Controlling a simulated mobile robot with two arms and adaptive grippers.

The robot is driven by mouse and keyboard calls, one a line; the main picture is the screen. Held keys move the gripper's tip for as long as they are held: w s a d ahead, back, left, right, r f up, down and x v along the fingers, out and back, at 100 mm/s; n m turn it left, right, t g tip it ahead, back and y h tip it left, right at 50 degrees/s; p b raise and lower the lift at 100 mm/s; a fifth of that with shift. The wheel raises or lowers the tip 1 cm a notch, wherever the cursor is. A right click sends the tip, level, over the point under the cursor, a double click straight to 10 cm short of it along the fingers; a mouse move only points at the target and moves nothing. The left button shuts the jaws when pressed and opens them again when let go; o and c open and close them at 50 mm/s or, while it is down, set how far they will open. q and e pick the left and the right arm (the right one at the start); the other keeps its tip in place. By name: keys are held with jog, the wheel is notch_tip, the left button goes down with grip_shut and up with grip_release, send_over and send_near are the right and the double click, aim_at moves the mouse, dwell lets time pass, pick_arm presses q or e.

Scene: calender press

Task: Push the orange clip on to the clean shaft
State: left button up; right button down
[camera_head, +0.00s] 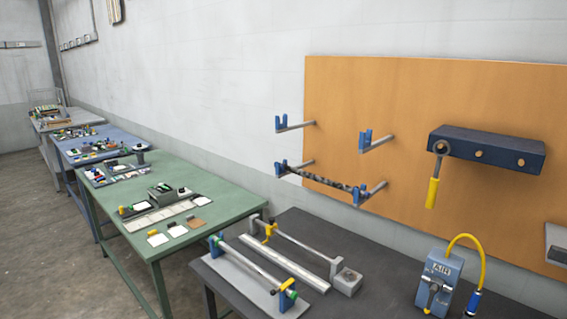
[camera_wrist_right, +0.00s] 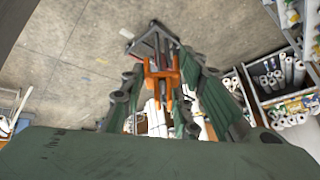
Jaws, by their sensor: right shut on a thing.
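My right gripper (camera_wrist_right: 152,48) is seen from behind in the right wrist view, its green and grey fingers closing in from both sides. It is shut on the orange clip (camera_wrist_right: 161,76), a small forked piece at the middle of the view. Part of the clip is hidden by the fingers. In the head view a clean, shiny grey shaft (camera_head: 250,265) lies in blue end holders on a grey plate on the dark bench. Neither gripper shows in the head view, so the clip appears apart from the shaft.
A dark, stained shaft (camera_head: 322,180) rests on blue wall hooks on the orange board (camera_head: 410,110). Beside the clean shaft on the dark bench (camera_head: 375,270) stand a long grey fixture (camera_head: 347,281) and a blue air unit (camera_head: 440,280). A green table (camera_head: 220,195) with small parts is at left.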

jog(key=w+a+r+m+t+y, duration=0.1)
jog(key=w+a+r+m+y, duration=0.3)
jog(key=a, duration=0.7)
jog(key=w+a+r+m+y, duration=0.1)
jog(key=w+a+r+m, duration=0.4)
jog(key=a, duration=0.6)
jog(key=w+a+f+m+t+y, duration=0.1)
jog(key=w+a+f+m+t, duration=0.2)
jog(key=w+a+m, duration=0.45)
jog(key=w+a+f+m+t+y, duration=0.1)
jog(key=w+a+f+m+t, duration=0.25)
jog(key=w+a, duration=0.6)
jog(key=w+a+f+m+t+h, duration=0.1)
jog(key=w+f+m+t, duration=0.1)
jog(key=w+f+m, duration=0.65)
jog(key=w+f+m+t+h, duration=0.1)
jog(key=w+f+m+t, duration=0.15)
jog(key=w+f, duration=1)
jog(key=w+d+r+m+h, duration=0.1)
jog(key=w+d+m, duration=0.15)
jog(key=d, duration=0.45)
jog(key=w+d+r+m+h, duration=0.1)
jog(key=w+d, duration=0.2)
jog(key=d, duration=0.4)
notch_tip(320, 180, down, 11)
jog(key=b, duration=1.1)
jog(key=shift+a+f, duration=0.15)
jog(key=shift+a, duration=0.25)
